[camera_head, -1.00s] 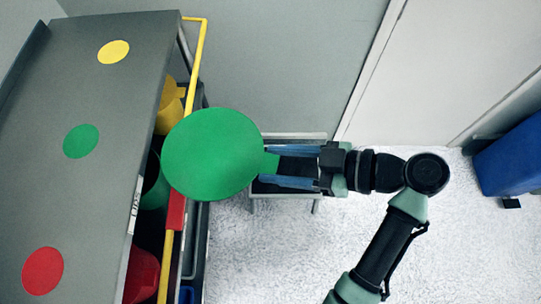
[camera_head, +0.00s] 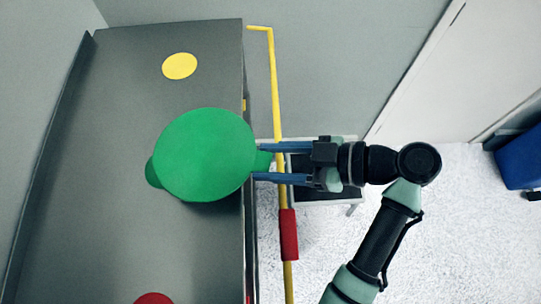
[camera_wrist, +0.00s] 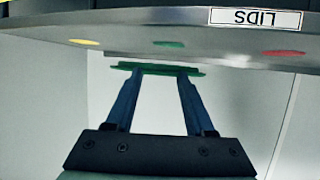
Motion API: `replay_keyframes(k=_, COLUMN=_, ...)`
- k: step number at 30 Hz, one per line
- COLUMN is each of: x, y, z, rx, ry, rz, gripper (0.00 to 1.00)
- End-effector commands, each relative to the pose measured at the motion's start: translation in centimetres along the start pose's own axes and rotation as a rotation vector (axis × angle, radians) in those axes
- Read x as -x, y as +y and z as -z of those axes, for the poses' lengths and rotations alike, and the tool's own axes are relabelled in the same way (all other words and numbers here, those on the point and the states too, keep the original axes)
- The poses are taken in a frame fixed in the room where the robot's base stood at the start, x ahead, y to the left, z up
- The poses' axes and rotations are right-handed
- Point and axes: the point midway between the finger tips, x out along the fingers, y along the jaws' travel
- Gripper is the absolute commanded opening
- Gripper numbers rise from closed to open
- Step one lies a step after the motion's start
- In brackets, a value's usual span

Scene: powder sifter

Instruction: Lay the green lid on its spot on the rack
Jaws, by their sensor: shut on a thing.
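The round green lid (camera_head: 205,150) is in my gripper (camera_head: 258,162), which is shut on the tab at its right edge. In the head view the lid lies over the rack's grey top shelf (camera_head: 110,225) and covers most of the green spot (camera_head: 152,173). Only the spot's left edge shows. In the wrist view the lid (camera_wrist: 160,69) appears nearly edge-on between the fingertips, and the green spot (camera_wrist: 168,43) shows apart from it. A shadow under the lid suggests that it is above the shelf.
A yellow spot (camera_head: 180,66) and a red spot (camera_head: 154,299) flank the green one on the shelf. A yellow rail (camera_head: 277,110) with a red sleeve (camera_head: 289,234) runs along the rack's right side. The wrist view shows an upside-down LIDS label (camera_wrist: 256,18).

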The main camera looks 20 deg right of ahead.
Motion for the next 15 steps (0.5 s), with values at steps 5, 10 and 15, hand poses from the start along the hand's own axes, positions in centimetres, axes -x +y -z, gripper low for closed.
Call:
replay_keyframes(k=5, x=0.0, y=0.0, z=0.01, rx=0.0, ry=0.0, rz=0.0, gripper=0.0)
replay_keyframes(k=10, x=0.1, y=0.02, z=-0.03, rx=0.001, ry=0.005, rz=0.0, gripper=0.0)
replay_keyframes(k=15, x=-0.61, y=-0.21, z=0.18, rx=0.002, ry=0.006, rz=0.001, gripper=0.0)
